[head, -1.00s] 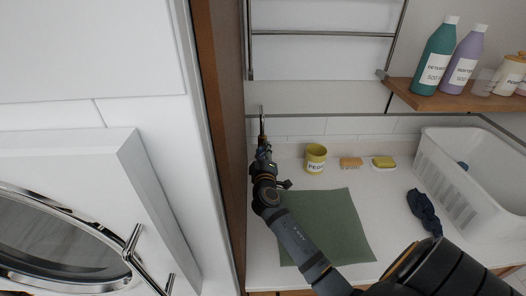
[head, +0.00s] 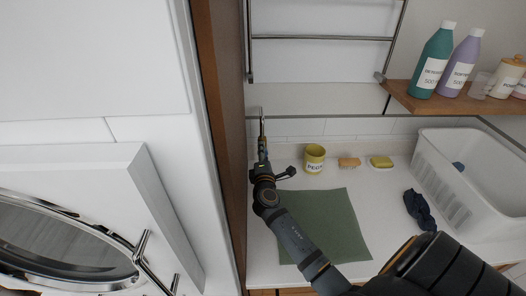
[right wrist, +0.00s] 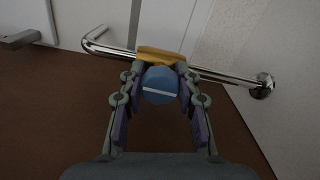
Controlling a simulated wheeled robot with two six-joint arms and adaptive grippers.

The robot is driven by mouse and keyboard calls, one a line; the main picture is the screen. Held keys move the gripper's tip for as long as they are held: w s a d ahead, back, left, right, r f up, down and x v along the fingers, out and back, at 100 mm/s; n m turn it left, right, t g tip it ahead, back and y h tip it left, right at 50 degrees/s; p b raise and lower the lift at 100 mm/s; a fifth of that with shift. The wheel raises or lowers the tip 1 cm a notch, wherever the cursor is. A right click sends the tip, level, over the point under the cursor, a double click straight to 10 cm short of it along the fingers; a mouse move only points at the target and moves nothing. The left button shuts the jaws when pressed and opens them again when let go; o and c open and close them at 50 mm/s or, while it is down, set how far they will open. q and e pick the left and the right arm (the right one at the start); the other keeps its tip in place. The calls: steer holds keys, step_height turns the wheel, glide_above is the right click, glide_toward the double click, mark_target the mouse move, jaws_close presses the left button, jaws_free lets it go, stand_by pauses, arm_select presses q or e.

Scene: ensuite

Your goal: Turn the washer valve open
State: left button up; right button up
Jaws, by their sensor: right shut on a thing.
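My right gripper (head: 262,146) reaches to the back wall above the counter. In the right wrist view its two fingers (right wrist: 158,88) are closed on the sides of a blue valve knob (right wrist: 160,84) with a white line across its face. The line lies nearly level in that view. A yellow-orange valve body (right wrist: 160,56) shows just behind the knob, in front of a chrome pipe (right wrist: 215,75). In the head view the knob is too small and covered to make out clearly. My left gripper is not in view.
A washer door (head: 60,240) with a chrome handle is at the left, beside a wooden panel (head: 222,130). The counter holds a green mat (head: 335,225), a yellow mug (head: 314,159), a brush (head: 349,162), a sponge (head: 381,161), a dark cloth (head: 420,208) and a white basket (head: 445,185). Bottles (head: 431,62) stand on a shelf.

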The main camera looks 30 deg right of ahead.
steer(key=shift+f+n, duration=0.1)
steer(key=shift+n, duration=0.3)
steer(key=o, duration=1.2)
steer(key=shift+c, duration=0.2)
steer(key=shift+s+a, duration=0.2)
steer(key=shift+s, duration=0.1)
steer(key=v, duration=1.1)
steer(key=shift+s, duration=0.2)
